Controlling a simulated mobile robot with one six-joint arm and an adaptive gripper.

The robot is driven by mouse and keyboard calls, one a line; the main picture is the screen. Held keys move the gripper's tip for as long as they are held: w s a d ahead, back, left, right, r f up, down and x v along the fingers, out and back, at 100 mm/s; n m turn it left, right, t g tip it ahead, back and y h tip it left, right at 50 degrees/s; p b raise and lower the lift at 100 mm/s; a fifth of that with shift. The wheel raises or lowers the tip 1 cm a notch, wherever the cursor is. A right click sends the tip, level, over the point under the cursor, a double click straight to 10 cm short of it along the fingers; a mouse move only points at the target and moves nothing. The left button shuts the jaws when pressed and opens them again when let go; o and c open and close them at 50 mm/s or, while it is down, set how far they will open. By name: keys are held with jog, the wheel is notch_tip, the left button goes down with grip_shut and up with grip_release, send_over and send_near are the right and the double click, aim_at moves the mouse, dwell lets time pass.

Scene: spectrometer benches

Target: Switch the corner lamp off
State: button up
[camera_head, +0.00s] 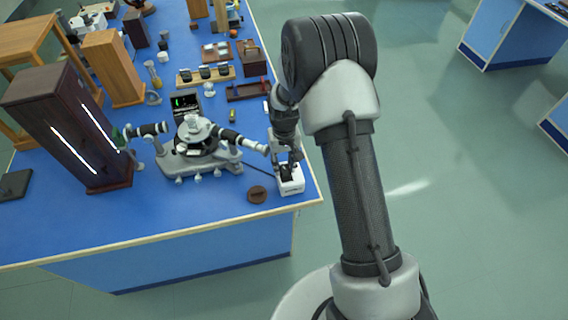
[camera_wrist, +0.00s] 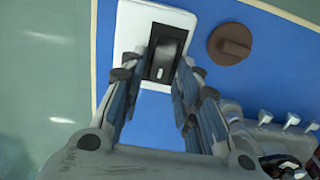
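A small white switch box (camera_head: 291,187) with a black rocker sits near the right front corner of the blue bench. In the wrist view the white box (camera_wrist: 132,30) lies beyond my fingertips, with its black rocker (camera_wrist: 168,45) showing a small white mark. My gripper (camera_wrist: 158,70) is open, its two fingers apart on either side of the rocker, with nothing held between them. I cannot tell whether they touch the box. A tall dark wooden housing (camera_head: 68,125) with two glowing slits stands at the left; I cannot tell whether it is the corner lamp.
A spectrometer (camera_head: 192,145) with two telescope tubes stands left of the switch box. A round brown disc (camera_head: 257,194) lies beside the box and also shows in the wrist view (camera_wrist: 230,43). A dark cable runs to the box. Open floor lies to the right.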

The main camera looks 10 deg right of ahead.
jog(key=shift+c, duration=0.5)
grip_shut()
jog(key=t+b, duration=0.2)
jog(key=b, duration=0.1)
jog(key=shift+s+t, duration=0.4)
jog(key=shift+s+r+t+b, duration=0.1)
jog(key=shift+t+b, duration=0.2)
jog(key=shift+b, duration=0.15)
jog(key=shift+o, duration=0.5)
grip_release()
